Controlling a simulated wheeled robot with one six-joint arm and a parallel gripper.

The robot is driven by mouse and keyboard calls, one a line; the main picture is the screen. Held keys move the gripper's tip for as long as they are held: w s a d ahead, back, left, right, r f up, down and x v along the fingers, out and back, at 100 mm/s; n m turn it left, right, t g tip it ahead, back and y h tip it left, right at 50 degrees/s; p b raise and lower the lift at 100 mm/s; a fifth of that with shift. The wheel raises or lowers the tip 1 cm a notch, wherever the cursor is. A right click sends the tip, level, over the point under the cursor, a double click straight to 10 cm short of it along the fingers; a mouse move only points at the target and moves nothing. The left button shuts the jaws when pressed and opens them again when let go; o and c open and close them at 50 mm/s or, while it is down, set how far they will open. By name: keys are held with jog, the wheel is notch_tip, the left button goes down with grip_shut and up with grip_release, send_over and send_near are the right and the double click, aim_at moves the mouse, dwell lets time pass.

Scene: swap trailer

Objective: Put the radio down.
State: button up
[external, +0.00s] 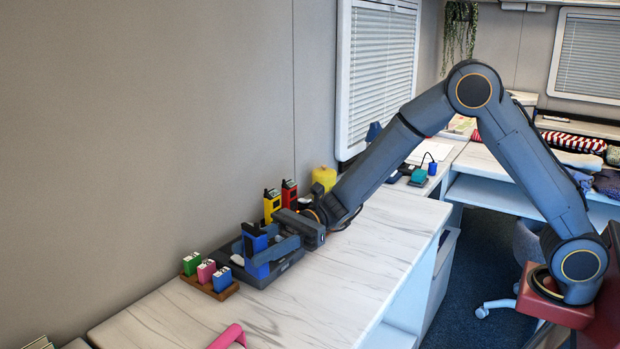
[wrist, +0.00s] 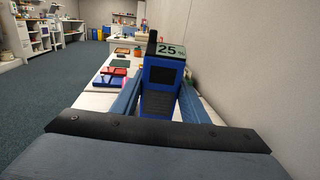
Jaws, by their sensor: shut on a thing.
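The blue radio (external: 256,252) is upright between the fingers of my gripper (external: 272,250), which is shut on it. In the wrist view the radio (wrist: 160,85) shows a top label reading 25 and a short black antenna, with one finger on each side. It is at the front left part of a dark tray (external: 289,267) on the marble counter. I cannot tell whether its bottom rests in the tray or hangs just above it. A yellow radio (external: 271,204) and a red radio (external: 289,192) stand behind, close to the wall.
A small wooden rack (external: 222,292) with green, pink and blue blocks stands just left of the tray. A pink object (external: 228,337) lies at the counter's front. The counter (external: 345,262) right of the tray is clear.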

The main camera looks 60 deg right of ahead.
jog(key=s+a+n+g, duration=0.2)
jog(key=s+a+g, duration=0.1)
jog(key=s+a, duration=0.15)
jog(key=shift+s+f, duration=0.15)
jog(key=shift+f, duration=1.7)
jog(key=shift+s+f, duration=0.15)
jog(key=shift+f, duration=1.65)
jog(key=shift+s+f, duration=0.15)
jog(key=shift+f, duration=1.7)
jog(key=shift+f, duration=0.1)
jog(key=o, duration=1.2)
